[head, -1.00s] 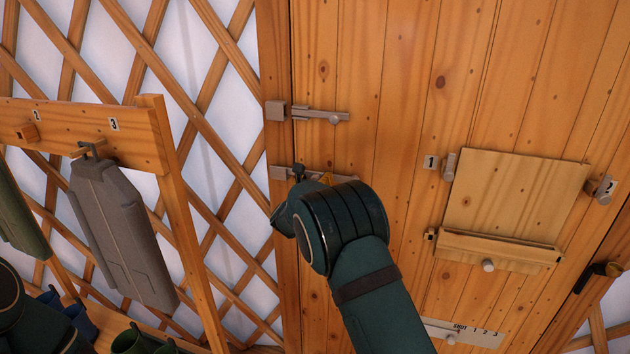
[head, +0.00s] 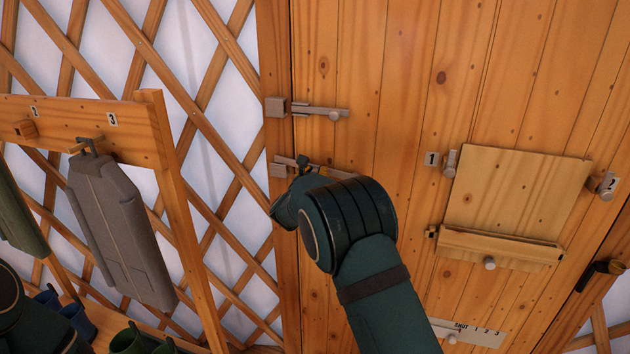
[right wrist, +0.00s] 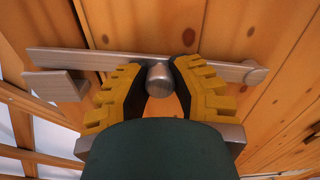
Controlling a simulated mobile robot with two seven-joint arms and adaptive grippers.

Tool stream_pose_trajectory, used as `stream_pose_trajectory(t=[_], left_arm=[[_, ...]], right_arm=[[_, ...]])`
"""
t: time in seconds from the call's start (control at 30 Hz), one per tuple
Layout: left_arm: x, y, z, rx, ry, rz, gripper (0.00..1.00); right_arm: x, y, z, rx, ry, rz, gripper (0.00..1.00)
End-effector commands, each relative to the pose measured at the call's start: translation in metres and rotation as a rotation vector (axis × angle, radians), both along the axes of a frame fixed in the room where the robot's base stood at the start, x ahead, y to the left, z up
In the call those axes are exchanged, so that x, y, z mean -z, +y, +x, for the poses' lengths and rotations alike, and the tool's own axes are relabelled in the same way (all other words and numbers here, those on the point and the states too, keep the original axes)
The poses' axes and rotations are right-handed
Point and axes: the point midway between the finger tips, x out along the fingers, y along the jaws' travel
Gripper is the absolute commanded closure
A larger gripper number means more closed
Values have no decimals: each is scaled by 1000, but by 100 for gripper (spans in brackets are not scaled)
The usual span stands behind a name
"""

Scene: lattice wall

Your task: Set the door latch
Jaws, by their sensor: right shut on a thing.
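The lower door latch is a grey metal bar (head: 340,171) low on the door's left edge, mostly behind my right arm in the head view. In the right wrist view, its bar (right wrist: 120,60) runs from a round pivot at right to a grey bracket (right wrist: 58,86) at left. The bar's free end shows along the bracket's upper edge; I cannot tell whether it is seated. My right gripper (right wrist: 158,80) is shut on the latch knob (right wrist: 158,76), its yellow fingers either side. My left gripper is out of view.
An upper latch (head: 320,112) sits above on the plank door (head: 400,60). A wooden flap (head: 515,195) with numbered catches is to the right. A coat rack (head: 80,125) with a grey garment (head: 120,225) stands left, before the lattice wall (head: 205,60).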

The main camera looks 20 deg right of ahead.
Motion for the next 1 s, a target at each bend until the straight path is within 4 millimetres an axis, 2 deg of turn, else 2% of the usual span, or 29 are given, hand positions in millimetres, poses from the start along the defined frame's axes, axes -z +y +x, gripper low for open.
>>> stream_pose_trajectory(t=[0.03, 0.27, 0.5, 0.73, 1.0], left_arm=[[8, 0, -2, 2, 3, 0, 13], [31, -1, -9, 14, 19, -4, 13], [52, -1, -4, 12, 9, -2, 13], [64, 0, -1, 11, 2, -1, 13], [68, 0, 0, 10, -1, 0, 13]], right_arm=[[-3, -1, 0, 0, -24, 28, 100], [-20, -4, -3, -1, -124, 172, 100], [-36, -9, -6, 0, -214, 307, 100], [-46, -12, -8, 0, -269, 389, 100], [-51, -14, -9, 0, -290, 422, 100]])
